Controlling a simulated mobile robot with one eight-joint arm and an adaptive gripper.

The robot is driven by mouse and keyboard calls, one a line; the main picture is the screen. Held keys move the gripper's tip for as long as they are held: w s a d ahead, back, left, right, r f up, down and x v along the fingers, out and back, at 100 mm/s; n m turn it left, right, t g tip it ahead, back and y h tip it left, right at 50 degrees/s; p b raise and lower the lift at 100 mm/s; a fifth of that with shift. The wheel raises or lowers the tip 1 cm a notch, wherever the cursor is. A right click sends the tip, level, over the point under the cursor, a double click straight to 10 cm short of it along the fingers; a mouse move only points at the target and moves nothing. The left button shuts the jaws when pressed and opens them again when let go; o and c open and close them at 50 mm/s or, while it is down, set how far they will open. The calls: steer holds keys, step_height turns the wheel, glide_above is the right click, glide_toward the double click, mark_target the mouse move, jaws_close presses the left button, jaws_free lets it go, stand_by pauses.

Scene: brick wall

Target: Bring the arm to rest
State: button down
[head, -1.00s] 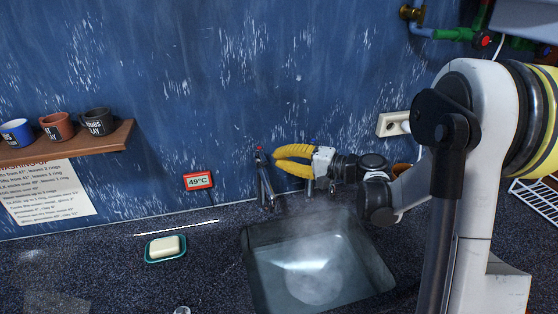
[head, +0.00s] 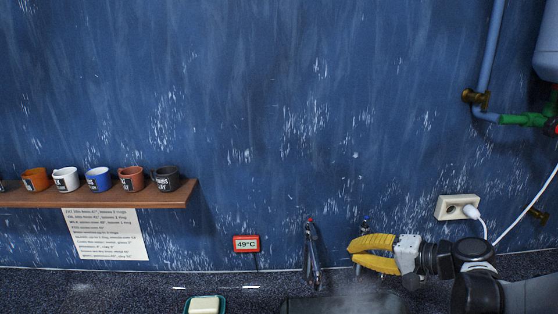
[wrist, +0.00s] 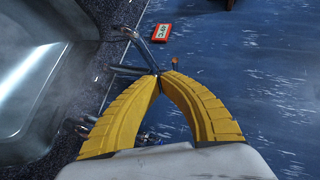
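My gripper (head: 350,252) has two yellow ribbed fingers. It is in front of the blue wall at the lower right of the head view, pointing left. In the wrist view the fingertips (wrist: 163,74) meet, with nothing seen held between them. The metal tap with a red top (head: 312,255) stands just left of the fingertips in the head view. A second tap with a blue top (head: 364,222) is partly hidden behind the fingers. My arm reaches in from the right edge.
The sink (wrist: 45,75) lies beside the gripper, with haze over it. A 49°C display (head: 246,244) hangs on the wall. A shelf (head: 110,199) holds several mugs at left. A soap dish (head: 222,303) is on the counter. A plugged socket (head: 456,207) and pipes (head: 484,60) are at right.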

steer(key=s+a+f+n+g+h, duration=0.25)
steer(key=s+a+h, duration=0.25)
steer(key=s, duration=0.6)
steer(key=s+d+n+h+b, duration=0.1)
steer(key=s+d+n+h, duration=0.2)
steer(key=s, duration=0.6)
steer(key=shift+s+f+n+h+b, duration=0.25)
steer(key=shift+n+h+b, duration=0.1)
steer(key=shift+h, duration=0.75)
